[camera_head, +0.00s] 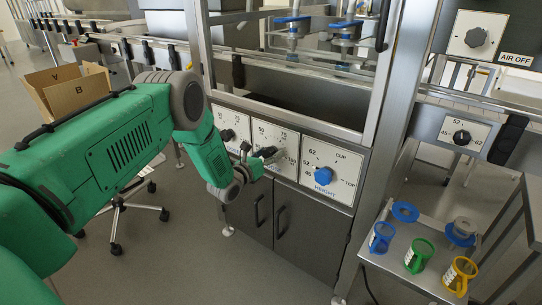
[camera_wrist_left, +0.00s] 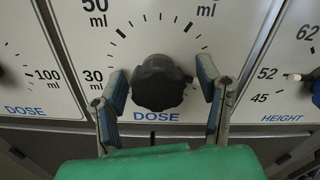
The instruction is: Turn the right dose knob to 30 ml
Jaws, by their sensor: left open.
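The right dose knob (camera_wrist_left: 160,82) is black and lobed. It sits on a white dial panel (camera_wrist_left: 125,50) marked 30, 50 ml and DOSE. My left gripper (camera_wrist_left: 163,78) is open, one finger on each side of the knob. A gap shows at the left finger; whether the right finger touches cannot be told. The knob's pointer cannot be made out. In the head view my left gripper (camera_head: 258,164) is in front of this dial and hides part of it. My right gripper is not in view.
The left dose knob (camera_head: 228,135) is to the left. The blue height knob (camera_head: 323,176) is to the right. Cabinet doors with dark handles (camera_head: 280,221) are below. A metal side table (camera_head: 400,265) with coloured rings stands at the lower right.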

